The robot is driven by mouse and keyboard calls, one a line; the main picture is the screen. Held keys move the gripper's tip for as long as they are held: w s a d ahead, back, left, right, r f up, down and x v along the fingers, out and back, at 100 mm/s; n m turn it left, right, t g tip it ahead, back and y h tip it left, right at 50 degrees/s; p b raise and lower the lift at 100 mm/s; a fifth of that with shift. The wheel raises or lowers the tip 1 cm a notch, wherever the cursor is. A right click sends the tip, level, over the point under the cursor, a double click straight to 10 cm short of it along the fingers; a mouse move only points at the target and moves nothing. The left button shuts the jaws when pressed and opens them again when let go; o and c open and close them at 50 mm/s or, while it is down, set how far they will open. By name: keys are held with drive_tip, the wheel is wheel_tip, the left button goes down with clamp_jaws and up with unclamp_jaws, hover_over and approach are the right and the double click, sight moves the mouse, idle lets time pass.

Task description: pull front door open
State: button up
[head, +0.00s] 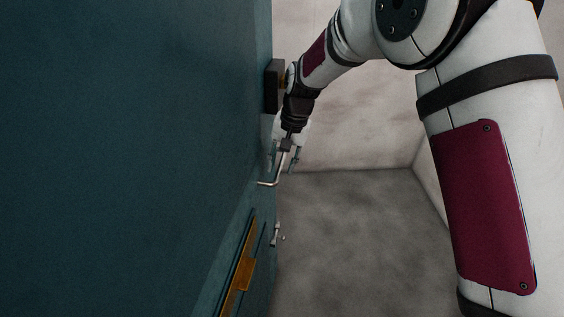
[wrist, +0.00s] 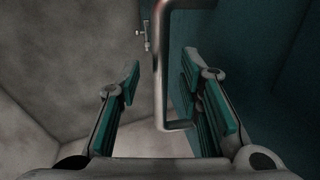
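The front door (head: 120,150) is a large dark teal panel filling the left of the head view. It also shows at the right of the wrist view (wrist: 255,60). A metal bar handle (wrist: 160,75) stands out from it, with a bent end that turns back toward the door; this end shows in the head view (head: 269,184). My gripper (head: 285,160) is at the handle, beside the door's edge. In the wrist view my gripper (wrist: 160,82) is open, with the bar between its two fingers and visible gaps on both sides. Whether the door is ajar I cannot tell.
A brass-coloured plate (head: 240,265) is on the door below the handle. A small metal fitting (head: 276,235) sticks out at the door's edge, and a dark box (head: 274,86) is higher up. Bare grey floor (head: 350,240) lies to the right, bounded by pale walls.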

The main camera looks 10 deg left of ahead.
wheel_tip(320, 180, up, 12)
drive_tip(key=d, duration=0.2)
drive_tip(key=shift+d, duration=0.15)
drive_tip(key=shift+f, duration=0.1)
idle(0.4)
